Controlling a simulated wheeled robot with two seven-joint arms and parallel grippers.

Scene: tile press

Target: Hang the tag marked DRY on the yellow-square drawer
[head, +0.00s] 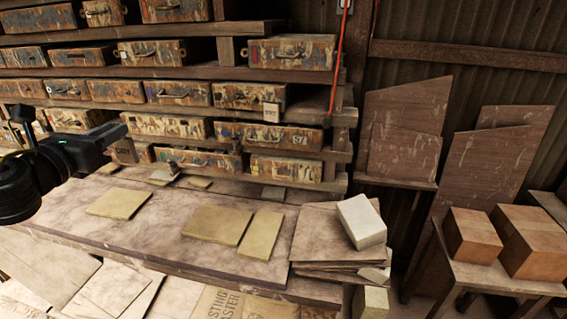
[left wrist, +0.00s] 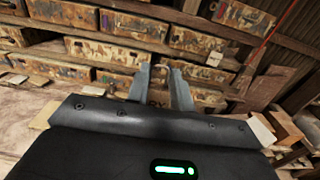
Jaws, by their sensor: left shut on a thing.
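My left gripper (head: 116,134) is at the left of the head view, in front of the drawer rack. It is shut on a small tan tag (head: 125,151), which hangs below the fingertips. Weathered drawers with handles fill the rack, such as one in the third row (head: 249,96) and one in the bottom row (head: 286,169). My right gripper is not in view.
Another tag (head: 271,112) hangs at a third-row drawer. The bench (head: 150,226) below bears several flat tan tiles (head: 217,224) and a pale block (head: 361,221). A red cord (head: 338,55) hangs right of the rack. Wooden blocks (head: 472,235) stand at the far right.

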